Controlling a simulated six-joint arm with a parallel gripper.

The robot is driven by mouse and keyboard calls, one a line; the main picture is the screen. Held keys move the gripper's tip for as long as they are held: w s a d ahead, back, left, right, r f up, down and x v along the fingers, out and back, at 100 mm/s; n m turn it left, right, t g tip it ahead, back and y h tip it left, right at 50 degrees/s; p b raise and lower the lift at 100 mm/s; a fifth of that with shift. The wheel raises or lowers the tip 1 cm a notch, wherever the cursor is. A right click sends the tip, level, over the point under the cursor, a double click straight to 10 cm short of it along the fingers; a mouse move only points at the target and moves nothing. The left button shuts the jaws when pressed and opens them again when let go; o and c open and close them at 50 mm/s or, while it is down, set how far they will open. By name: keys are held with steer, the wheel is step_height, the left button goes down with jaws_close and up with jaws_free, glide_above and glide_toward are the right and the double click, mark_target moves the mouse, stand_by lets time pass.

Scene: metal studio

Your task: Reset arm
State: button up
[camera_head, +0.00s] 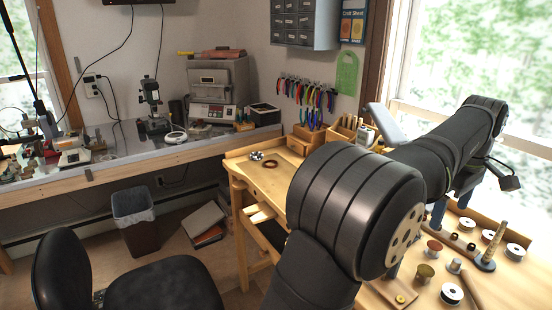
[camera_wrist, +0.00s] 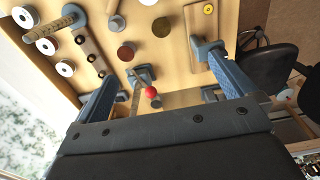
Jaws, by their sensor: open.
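My gripper (camera_wrist: 170,58) is open in the wrist view. Its two blue fingers stand wide apart over the wooden workbench (camera_wrist: 180,98), with nothing held between them. A small red ball-shaped thing (camera_wrist: 152,92) shows between the fingers, near the gripper's base edge. In the head view my dark arm reaches across the bench at the right. It hides most of the gripper there; only a bluish finger (camera_head: 438,212) shows below the arm.
White-rimmed spools (camera_head: 450,293), a brass-coloured pot (camera_head: 425,273) and a ring mandrel (camera_head: 490,250) stand on the bench under and beside the arm. Wooden tool holders (camera_head: 305,140) line its back. A black chair (camera_head: 160,285) stands at the left.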

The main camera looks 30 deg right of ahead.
mark_target(427, 271)
stand_by(0.5)
steer(key=c, duration=0.8)
steer(key=shift+o, duration=0.2)
step_height(427, 271, down, 17)
steer(key=m, duration=1.9)
steer(key=shift+a, duration=0.1)
steer(key=shift+f, duration=0.25)
